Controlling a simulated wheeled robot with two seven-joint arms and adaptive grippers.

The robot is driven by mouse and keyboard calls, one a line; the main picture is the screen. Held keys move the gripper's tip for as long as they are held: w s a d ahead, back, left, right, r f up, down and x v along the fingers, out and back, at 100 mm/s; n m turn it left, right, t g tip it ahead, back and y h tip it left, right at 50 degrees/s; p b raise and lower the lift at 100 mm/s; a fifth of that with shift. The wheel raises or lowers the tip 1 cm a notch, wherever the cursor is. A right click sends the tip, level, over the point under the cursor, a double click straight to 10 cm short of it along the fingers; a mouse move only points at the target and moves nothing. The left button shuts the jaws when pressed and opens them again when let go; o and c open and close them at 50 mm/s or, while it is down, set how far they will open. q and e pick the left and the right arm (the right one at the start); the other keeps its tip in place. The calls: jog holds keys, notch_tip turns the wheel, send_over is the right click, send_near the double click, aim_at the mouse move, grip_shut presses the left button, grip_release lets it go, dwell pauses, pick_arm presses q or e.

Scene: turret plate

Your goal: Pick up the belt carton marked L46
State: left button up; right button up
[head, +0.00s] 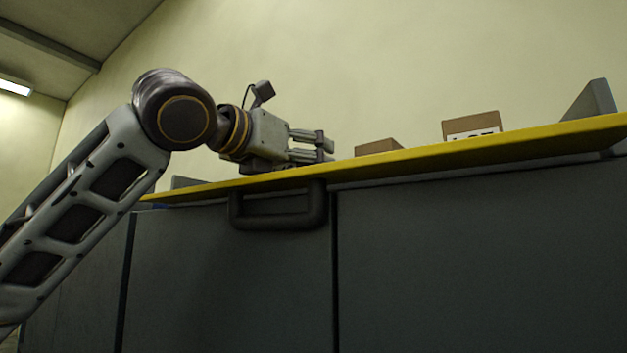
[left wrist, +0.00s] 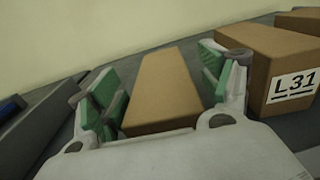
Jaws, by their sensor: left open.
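A brown carton (left wrist: 165,88) lies ahead of my left gripper (left wrist: 165,80) in the left wrist view, in the gap between the open green-padded fingers. No marking shows on its visible faces. A second carton (left wrist: 272,50) to its right reads L31. No label reading L46 can be read in either view. In the head view my left gripper (head: 325,148) is just above the yellow edge, left of a low-showing carton (head: 378,147). Another carton (head: 470,122) farther right has a white label cut off by the edge. My right gripper is out of view.
The yellow-edged plate (head: 440,155) hides the lower parts of the cartons from the head view. A dark handle (head: 278,222) is below it on the grey front. A grey upright (head: 594,100) stands at right. Part of another carton (left wrist: 302,21) shows at the wrist view's upper right.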

pick_arm(q)
jog(key=shift+w+d, duration=0.1)
jog(key=shift+w, duration=0.1)
dwell(0.3)
jog(key=c, duration=1.3)
jog(key=shift+r, duration=0.25)
jog(key=shift+s+r, duration=0.1)
jog(key=shift+r, duration=4.7)
